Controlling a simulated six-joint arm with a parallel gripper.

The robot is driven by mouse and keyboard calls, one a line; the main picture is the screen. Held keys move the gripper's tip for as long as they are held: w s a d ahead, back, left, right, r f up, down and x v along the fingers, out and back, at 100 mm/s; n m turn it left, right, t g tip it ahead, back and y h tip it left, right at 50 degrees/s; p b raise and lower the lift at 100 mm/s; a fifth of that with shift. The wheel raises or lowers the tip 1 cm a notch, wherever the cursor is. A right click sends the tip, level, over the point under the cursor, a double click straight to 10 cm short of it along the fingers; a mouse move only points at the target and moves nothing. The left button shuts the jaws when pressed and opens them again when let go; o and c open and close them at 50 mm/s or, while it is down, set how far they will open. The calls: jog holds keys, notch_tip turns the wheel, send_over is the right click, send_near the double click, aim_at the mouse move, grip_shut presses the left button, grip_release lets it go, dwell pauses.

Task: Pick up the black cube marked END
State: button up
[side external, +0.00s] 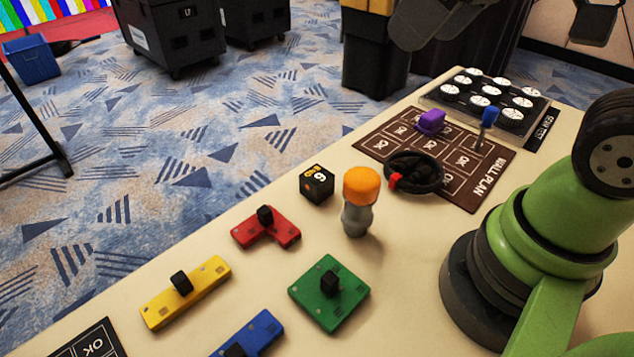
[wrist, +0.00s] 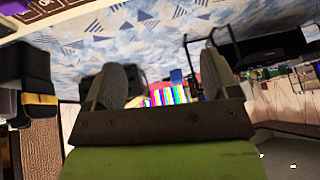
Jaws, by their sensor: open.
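A black cube (side external: 317,184) sits on the beige table near its far edge in the side external view. It has a small orange label on top and a white figure, 6 or 9, on one face; I cannot read END on it clearly. My gripper (wrist: 160,82) shows in the wrist view with its two dark fingers wide apart and nothing between them. The wrist view looks out across the room, and I cannot make out the cube there. Dark parts of my arm enter the top of the side external view, well above the table.
An orange-topped grey post (side external: 358,205) stands right of the cube. A red L-shaped block (side external: 282,232), a green block (side external: 347,297) and a yellow block (side external: 207,285) lie nearer.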

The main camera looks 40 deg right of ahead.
jog(key=w+f+n+g, duration=0.2)
jog(key=w+f+n, duration=0.3)
jog(key=w+n, duration=0.25)
jog(key=n+g+h, duration=0.2)
jog(key=n+g, duration=0.1)
jog(key=n, duration=0.7)
send_over(317, 174)
notch_tip(317, 174, down, 14)
jog(key=shift+f, duration=0.1)
jog(key=shift+g, duration=0.3)
notch_tip(317, 174, down, 4)
jog(key=shift+f, duration=3.25)
jog(key=c, duration=1)
jog(key=shift+c, duration=0.2)
jog(key=shift+r, duration=0.1)
